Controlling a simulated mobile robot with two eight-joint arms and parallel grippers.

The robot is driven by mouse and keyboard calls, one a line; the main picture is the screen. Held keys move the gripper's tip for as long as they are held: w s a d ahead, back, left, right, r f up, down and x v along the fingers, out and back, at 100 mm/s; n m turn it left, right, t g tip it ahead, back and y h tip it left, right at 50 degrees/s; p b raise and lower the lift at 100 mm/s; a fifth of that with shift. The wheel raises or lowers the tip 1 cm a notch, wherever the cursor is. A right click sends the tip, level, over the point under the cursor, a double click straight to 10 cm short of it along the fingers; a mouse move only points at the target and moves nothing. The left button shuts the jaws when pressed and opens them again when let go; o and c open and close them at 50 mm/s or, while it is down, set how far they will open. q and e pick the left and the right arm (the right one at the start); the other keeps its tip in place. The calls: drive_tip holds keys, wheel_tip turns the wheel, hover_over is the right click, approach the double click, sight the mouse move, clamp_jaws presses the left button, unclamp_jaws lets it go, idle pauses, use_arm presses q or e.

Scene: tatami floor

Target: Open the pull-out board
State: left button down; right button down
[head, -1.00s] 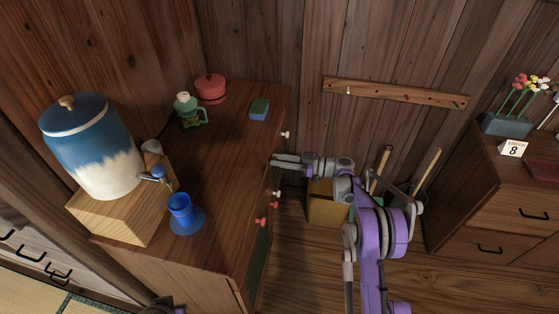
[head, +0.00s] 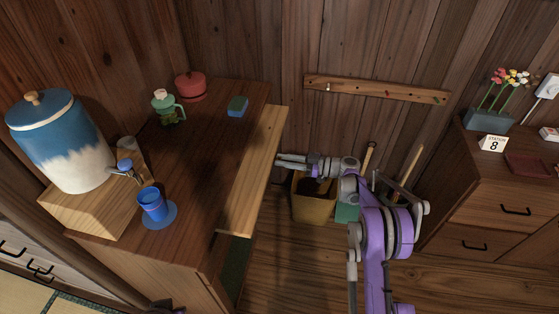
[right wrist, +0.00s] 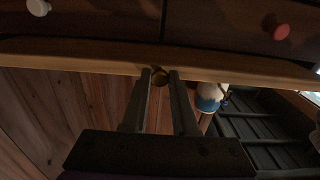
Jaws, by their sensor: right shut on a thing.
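The pull-out board (head: 254,175) is a pale wooden slab sticking out from the right side of the dark brown cabinet (head: 190,180), just under its top. In the right wrist view its front edge (right wrist: 100,60) runs across the picture, with a small brass knob (right wrist: 161,76) at its middle. My right gripper (head: 279,160) is at the board's outer edge in the head view. In the right wrist view its fingers (right wrist: 160,74) are shut on the brass knob. My left gripper is not in view.
On the cabinet top stand a blue-white water jar (head: 62,140) on a wooden block, a blue cup (head: 152,204), a green pot (head: 166,106), a red pot (head: 190,86) and a blue sponge (head: 238,106). A bin (head: 313,200) stands on the floor near my right arm.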

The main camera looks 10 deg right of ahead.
drive_tip(key=v, duration=1)
drive_tip(key=shift+s+d+b, duration=0.15)
drive_tip(key=shift+d+b, duration=0.2)
drive_tip(key=shift+d, duration=0.05)
drive_tip(key=c, duration=0.7)
unclamp_jaws()
drive_tip(key=shift+d, duration=0.1)
drive_tip(key=v, duration=1)
drive_tip(key=shift+s+d, duration=0.1)
drive_tip(key=shift+d, duration=0.15)
